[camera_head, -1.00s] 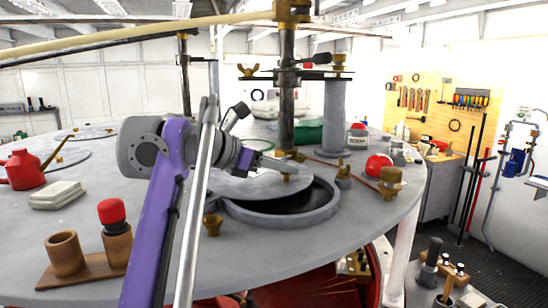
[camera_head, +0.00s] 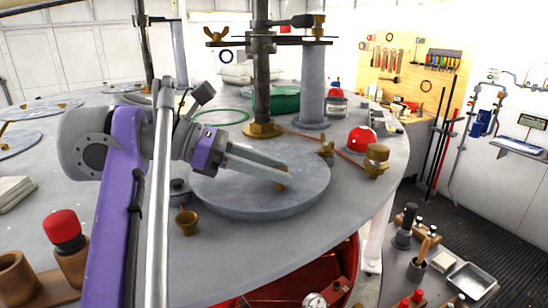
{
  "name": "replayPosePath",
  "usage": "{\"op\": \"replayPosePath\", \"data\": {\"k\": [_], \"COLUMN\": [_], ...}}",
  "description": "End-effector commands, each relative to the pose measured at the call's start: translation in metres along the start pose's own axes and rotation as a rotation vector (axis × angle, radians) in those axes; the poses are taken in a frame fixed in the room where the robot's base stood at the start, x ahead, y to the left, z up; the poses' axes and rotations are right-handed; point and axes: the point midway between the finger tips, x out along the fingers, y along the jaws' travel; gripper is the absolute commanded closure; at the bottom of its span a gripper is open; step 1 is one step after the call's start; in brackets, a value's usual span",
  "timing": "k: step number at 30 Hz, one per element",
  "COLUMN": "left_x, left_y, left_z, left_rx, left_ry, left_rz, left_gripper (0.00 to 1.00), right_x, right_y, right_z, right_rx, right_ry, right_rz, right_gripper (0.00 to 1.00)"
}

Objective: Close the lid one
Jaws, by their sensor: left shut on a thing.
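The round grey lid (camera_head: 240,190) lies over its raised ring opening on the riveted deck, to the right of my left arm. It looks flat, and no dark gap shows around its rim. My left gripper (camera_head: 281,176) reaches across the lid from the left. Its long grey fingers are shut on the small brass handle (camera_head: 284,183) on the lid, which they partly hide. My right gripper does not show.
A brass post base (camera_head: 262,129) stands just behind the lid. A brass cup (camera_head: 187,222) sits at its left front, a red dome (camera_head: 361,140) and brass fittings (camera_head: 377,160) at its right. A red-capped wooden holder (camera_head: 66,240) stands at lower left.

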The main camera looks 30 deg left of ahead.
Motion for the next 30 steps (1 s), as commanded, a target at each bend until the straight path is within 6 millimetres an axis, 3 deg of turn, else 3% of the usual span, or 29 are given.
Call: {"op": "replayPosePath", "data": {"k": [14, 15, 20, 30], "left_x": [-0.0001, -0.0001, -0.0001, -0.0036], "left_y": [-0.0038, -0.0038, -0.0034, -0.0023], "left_z": [-0.0006, -0.0007, -0.0006, -0.0004], "left_rx": [0.005, 0.005, 0.005, 0.004], "left_ry": [0.001, 0.001, 0.001, 0.000], "left_rz": [-0.018, -0.018, -0.017, -0.013], "left_gripper": [1.00, 0.62, 0.34, 0.34], "right_x": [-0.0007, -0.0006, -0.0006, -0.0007], "right_y": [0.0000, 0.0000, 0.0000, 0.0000], "right_z": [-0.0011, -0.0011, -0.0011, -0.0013], "right_rx": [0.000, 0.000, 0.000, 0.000], "right_ry": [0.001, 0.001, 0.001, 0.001], "right_rz": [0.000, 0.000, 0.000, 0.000], "right_gripper": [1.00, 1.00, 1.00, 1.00]}}
